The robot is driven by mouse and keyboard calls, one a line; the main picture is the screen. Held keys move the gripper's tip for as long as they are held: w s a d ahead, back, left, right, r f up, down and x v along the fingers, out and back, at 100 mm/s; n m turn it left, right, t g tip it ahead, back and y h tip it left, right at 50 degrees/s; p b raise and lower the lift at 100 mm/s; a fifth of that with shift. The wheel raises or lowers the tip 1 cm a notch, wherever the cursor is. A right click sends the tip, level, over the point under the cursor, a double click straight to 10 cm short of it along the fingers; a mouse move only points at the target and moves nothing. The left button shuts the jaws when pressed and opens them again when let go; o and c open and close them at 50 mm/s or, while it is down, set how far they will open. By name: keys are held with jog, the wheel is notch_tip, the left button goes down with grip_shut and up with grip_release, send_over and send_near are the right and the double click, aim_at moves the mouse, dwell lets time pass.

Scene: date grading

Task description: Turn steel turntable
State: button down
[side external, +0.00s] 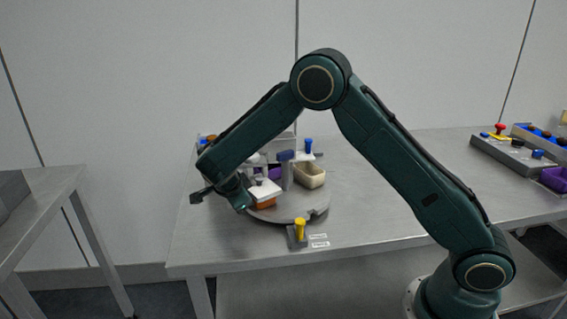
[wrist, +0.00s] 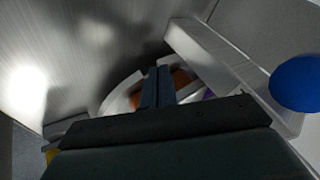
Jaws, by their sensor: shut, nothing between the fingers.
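The steel turntable (side external: 287,213) is a round grey disc lying on the metal table, with a notch in its front right rim. It carries a cream bowl (side external: 311,175), an orange bowl (side external: 266,203) under a white block, and a grey post (side external: 287,175). My gripper (wrist: 157,72) is shut with nothing between its fingers, pointing down toward the turntable area in the wrist view. In the side view the arm end is over the turntable's left part. The fingertips are hard to make out there, and contact with the disc cannot be told.
A yellow knob (side external: 299,227) on a grey base stands at the turntable's front edge. A blue knob (side external: 308,145) stands behind; a blue knob (wrist: 298,84) is at right in the wrist view. A grey control box (side external: 508,155) sits far right. The table's middle is clear.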

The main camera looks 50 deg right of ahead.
jog(key=shift+w+d, duration=0.25)
jog(key=shift+w, duration=0.3)
jog(key=shift+r, duration=0.1)
